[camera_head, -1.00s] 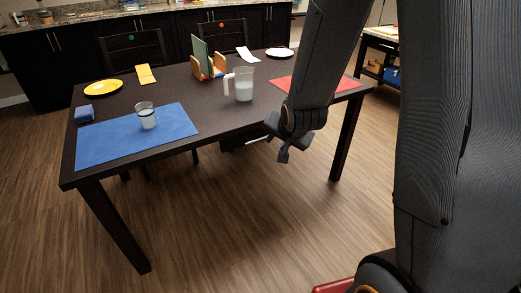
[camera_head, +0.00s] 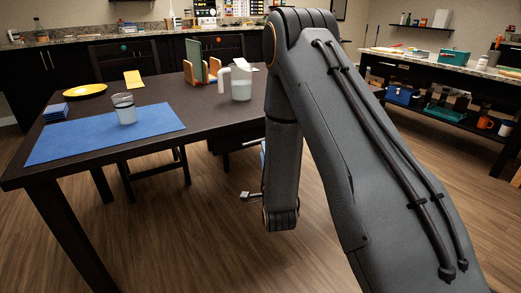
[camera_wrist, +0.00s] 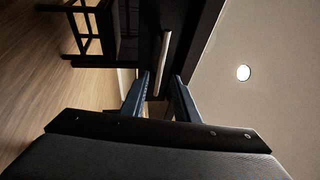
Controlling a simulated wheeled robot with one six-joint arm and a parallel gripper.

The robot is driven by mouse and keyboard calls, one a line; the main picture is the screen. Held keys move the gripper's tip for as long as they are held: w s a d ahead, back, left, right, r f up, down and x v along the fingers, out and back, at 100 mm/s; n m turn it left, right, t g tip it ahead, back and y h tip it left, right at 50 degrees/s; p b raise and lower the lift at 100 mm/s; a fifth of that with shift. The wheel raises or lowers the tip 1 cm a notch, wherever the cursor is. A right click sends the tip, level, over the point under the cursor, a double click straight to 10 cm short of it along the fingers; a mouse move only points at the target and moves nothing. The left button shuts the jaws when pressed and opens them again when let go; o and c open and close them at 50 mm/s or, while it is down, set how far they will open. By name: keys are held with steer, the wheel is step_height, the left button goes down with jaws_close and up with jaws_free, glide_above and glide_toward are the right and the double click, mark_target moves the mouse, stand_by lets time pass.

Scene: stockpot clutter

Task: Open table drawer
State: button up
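The dark table (camera_head: 190,125) stands left of my arm. A dark drawer box (camera_head: 225,144) shows under its near edge, partly hidden by my arm. In the wrist view, which is turned sideways, a pale bar handle (camera_wrist: 166,58) runs along the dark drawer front (camera_wrist: 187,40). My gripper (camera_wrist: 161,76) is open, and its two fingers lie on either side of the handle's lower part in the picture. I cannot tell whether they touch it or reach around it. In the head view my gripper (camera_head: 250,196) is low, below the tabletop, and partly hidden.
A chair (camera_head: 160,165) is at the table's near side; chair legs (camera_wrist: 82,28) show in the wrist view. A blue mat (camera_head: 95,138), cup (camera_head: 124,108) and pitcher (camera_head: 241,84) are on the tabletop. A workbench (camera_head: 430,105) stands at right. The floor in front is open.

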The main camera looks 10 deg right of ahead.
mark_target(262, 139)
steer(key=shift+b+x, duration=0.5)
steer(key=shift+x, duration=3.4)
jaws_close()
